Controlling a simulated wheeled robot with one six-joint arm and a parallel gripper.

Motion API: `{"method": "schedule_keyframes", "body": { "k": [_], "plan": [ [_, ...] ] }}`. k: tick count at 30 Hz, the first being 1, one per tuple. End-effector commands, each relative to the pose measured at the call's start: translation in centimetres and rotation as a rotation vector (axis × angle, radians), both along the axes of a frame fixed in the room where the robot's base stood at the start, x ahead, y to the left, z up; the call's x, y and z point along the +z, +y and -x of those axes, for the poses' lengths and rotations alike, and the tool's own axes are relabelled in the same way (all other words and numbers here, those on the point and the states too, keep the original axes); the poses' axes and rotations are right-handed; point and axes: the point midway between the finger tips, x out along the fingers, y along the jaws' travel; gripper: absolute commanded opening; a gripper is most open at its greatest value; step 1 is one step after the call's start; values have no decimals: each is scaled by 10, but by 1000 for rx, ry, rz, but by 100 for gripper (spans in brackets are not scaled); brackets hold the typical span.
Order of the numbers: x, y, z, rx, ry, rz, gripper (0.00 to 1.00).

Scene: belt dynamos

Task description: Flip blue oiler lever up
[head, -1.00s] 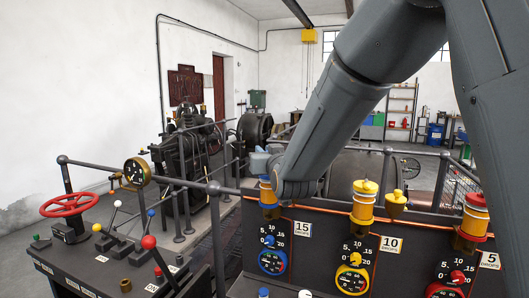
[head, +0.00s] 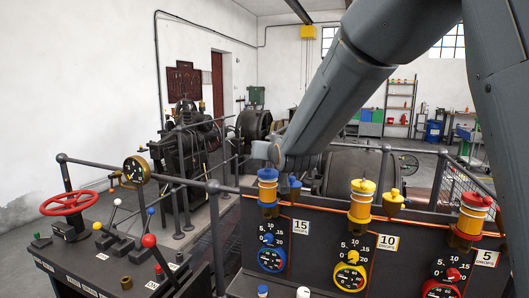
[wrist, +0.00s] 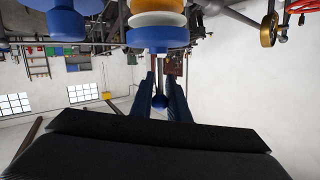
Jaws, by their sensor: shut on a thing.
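The blue oiler (head: 267,189), with a blue cap and an orange and white body, stands on the black panel above the blue dial, left of the yellow and red oilers. It also shows in the wrist view, which looks upside down, at the top middle (wrist: 158,36). The blue oiler's lever, with a dark blue ball end (wrist: 160,101), runs out from its cap. My gripper (wrist: 162,88) has its two dark blue fingers on either side of this lever, shut on it. In the head view my arm's end is just above the blue oiler; the fingers and lever are not clearly visible there.
The yellow oiler (head: 361,200) and the red oiler (head: 472,214) stand to the right on the same panel. Railings run behind the panel. A control desk with a red handwheel (head: 67,203) and several levers is at the left.

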Motion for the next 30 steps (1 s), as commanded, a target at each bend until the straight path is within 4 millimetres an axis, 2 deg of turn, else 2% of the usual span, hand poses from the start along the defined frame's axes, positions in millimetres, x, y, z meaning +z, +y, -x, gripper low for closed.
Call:
{"method": "schedule_keyframes", "body": {
  "k": [2,3,6,17,30],
  "plan": [
    [1,0,0,0,-2,0,0],
    [1,0,0,0,-2,0,20],
    [1,0,0,0,-2,0,34],
    [1,-1,3,0,-2,0,34],
    [13,-15,52,1,-4,0,34]
  ]
}}
